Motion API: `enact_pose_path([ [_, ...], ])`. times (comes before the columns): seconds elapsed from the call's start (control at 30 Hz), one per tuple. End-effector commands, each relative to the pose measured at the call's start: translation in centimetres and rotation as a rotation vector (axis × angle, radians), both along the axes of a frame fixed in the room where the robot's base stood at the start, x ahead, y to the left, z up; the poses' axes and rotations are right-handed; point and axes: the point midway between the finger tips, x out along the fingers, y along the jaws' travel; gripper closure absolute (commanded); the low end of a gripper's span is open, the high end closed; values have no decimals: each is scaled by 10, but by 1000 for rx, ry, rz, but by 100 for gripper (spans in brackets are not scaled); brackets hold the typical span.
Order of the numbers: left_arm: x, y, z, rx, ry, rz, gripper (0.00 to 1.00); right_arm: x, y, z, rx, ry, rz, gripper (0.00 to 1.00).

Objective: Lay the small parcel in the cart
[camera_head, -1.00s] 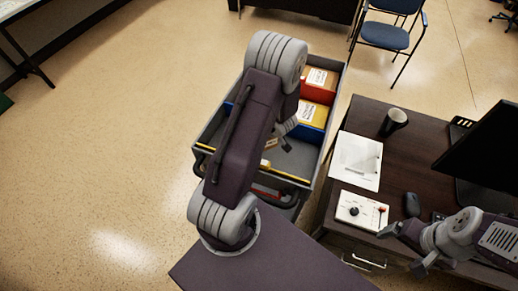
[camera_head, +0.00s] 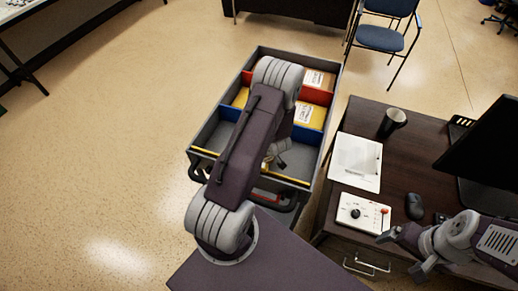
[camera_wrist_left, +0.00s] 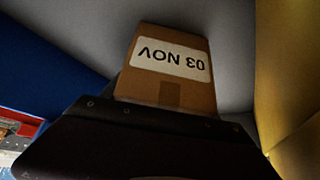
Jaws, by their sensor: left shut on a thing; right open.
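The small parcel (camera_wrist_left: 170,85) is a brown box with a white label reading "03 NOV", upside down in the left wrist view. My left gripper (camera_wrist_left: 165,115) is shut on it. Around it show a grey surface, a blue wall on the left and a yellow surface on the right. In the head view my left arm hangs over the cart (camera_head: 205,135), with my left gripper (camera_head: 277,155) over the near compartment. My arm mostly hides the parcel there. My right gripper (camera_head: 402,254) is open and empty by the desk's near edge.
The cart has red and blue dividers (camera_head: 312,133), with yellow and brown parcels (camera_head: 310,114) in the farther compartments. The desk (camera_head: 408,165) at right holds a mug (camera_head: 392,122), papers (camera_head: 356,160), a control box (camera_head: 362,212), a mouse and a monitor. A blue chair (camera_head: 380,37) stands behind.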

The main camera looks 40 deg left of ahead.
Motion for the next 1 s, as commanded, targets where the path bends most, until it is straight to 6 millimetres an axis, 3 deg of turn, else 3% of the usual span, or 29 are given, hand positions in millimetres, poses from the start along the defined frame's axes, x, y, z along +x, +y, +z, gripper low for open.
enact_pose_path([
  [0.03,0,0,-3,1,0,0,88,0,0,-3,0,0,0,10],
  [0.07,0,0,-2,0,0,0,26,0,0,-2,0,0,0,10],
  [0.1,0,0,-2,0,0,0,15,0,0,-1,0,0,0,10],
  [0.13,0,0,-2,0,0,0,10,0,0,-1,0,0,0,10],
  [0.4,0,0,-1,0,0,0,10,0,0,-1,0,0,0,10],
  [0.57,-1,-3,9,0,-1,-2,10,0,0,3,0,0,0,10],
  [1.0,-22,-44,81,-1,-2,-2,10,0,0,23,0,0,0,10],
])
